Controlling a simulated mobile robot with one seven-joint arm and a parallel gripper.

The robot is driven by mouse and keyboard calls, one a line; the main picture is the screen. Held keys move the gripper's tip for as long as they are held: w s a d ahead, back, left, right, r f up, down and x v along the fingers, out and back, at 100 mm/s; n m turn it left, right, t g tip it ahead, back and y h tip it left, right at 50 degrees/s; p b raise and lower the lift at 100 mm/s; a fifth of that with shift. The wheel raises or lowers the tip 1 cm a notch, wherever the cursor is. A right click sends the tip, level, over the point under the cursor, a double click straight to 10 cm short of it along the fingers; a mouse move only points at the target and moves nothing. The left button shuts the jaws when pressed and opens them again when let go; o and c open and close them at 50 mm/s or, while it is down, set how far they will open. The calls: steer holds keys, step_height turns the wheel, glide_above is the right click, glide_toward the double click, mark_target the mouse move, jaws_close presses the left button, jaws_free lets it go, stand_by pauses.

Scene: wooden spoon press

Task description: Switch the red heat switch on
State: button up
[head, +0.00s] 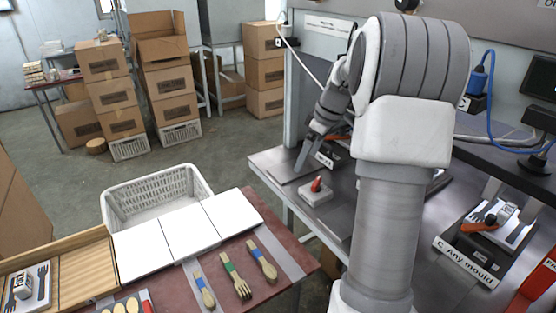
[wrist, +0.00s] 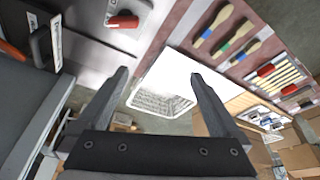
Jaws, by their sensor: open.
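The red switch (head: 317,184) is a small red lever on a pale square plate (head: 314,195), on the metal bench top near its front left edge. In the wrist view the red switch (wrist: 124,21) lies at the top, left of centre, beyond the left fingertip. I cannot tell from its tilt whether it is on or off. My gripper (head: 303,162) is above the bench, a little behind the switch in the head view and apart from it. The wrist view shows my gripper (wrist: 159,75) with its two fingers spread and nothing between them.
Another station labelled "C Any mould" (head: 467,262) is at the right. A red table (head: 190,283) with white boards and wooden utensils stands at the left. A white basket (head: 157,194) sits behind it.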

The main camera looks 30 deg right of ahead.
steer(key=n, duration=0.1)
glide_toward(319, 181)
steer(key=f, duration=0.1)
steer(key=shift+t+y, duration=0.3)
steer(key=shift+y, duration=0.1)
steer(key=b+x, duration=0.1)
steer(key=x, duration=0.7)
steer(key=shift+s+d, duration=0.1)
steer(key=shift+d, duration=0.1)
steer(key=shift+c, duration=0.3)
